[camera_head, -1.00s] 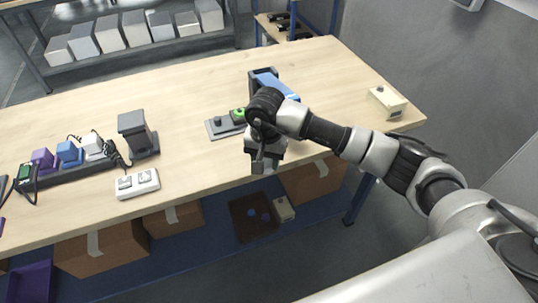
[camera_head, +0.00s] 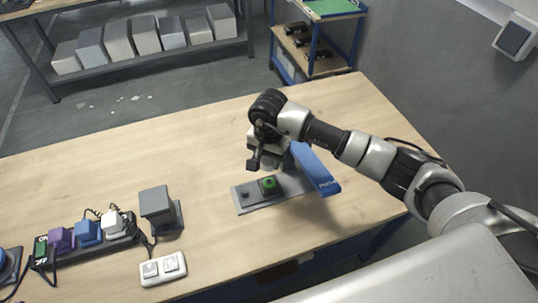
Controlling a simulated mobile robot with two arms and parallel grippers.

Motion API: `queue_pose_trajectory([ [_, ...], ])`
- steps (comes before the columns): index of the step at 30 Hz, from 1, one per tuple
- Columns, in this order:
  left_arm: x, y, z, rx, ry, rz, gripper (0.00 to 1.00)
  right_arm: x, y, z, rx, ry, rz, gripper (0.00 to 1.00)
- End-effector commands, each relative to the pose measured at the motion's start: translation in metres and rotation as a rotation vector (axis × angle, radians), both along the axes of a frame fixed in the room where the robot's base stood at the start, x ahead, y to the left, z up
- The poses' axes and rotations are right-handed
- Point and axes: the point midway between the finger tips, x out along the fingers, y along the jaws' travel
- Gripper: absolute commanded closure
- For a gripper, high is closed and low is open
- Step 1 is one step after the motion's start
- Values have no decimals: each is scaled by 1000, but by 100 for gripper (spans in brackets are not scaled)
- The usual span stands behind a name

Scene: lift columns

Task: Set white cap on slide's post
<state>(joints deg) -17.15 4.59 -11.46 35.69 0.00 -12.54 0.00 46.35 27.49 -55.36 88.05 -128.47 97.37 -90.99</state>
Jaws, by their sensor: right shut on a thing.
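A flat grey base plate (camera_head: 285,192) lies on the wooden table below my right gripper. It carries a small dark post (camera_head: 245,194) at its left and a green-topped dark block (camera_head: 269,184) beside that. A blue tilted panel with pale lettering (camera_head: 316,170) rises at its right end. My right gripper (camera_head: 263,164) hangs over the back of the plate, pointing down and apart from the post. It is shut on a small pale piece, apparently the white cap, mostly hidden by the fingers. My left gripper is not in view.
On the table's left stand a dark grey block stand (camera_head: 158,206), a white two-switch box (camera_head: 163,269) and a power strip (camera_head: 95,250) with purple, blue and white plugs and cables. The wooden table (camera_head: 150,150) is clear behind these. A blue-framed cart (camera_head: 315,50) stands beyond.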

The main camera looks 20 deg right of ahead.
Motion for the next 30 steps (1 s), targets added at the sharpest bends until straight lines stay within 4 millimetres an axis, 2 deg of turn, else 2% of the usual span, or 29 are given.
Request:
queue_pose_trajectory([
  [10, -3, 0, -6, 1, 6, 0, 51, 0, 0, -14, 0, 0, -2, 80],
  [19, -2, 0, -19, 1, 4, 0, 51, -1, 0, -43, 1, 1, -2, 80],
  [21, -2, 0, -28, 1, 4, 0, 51, 0, 0, -51, -1, -1, -1, 80],
  [30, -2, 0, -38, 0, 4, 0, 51, 0, 0, -59, 0, -1, -1, 80],
])
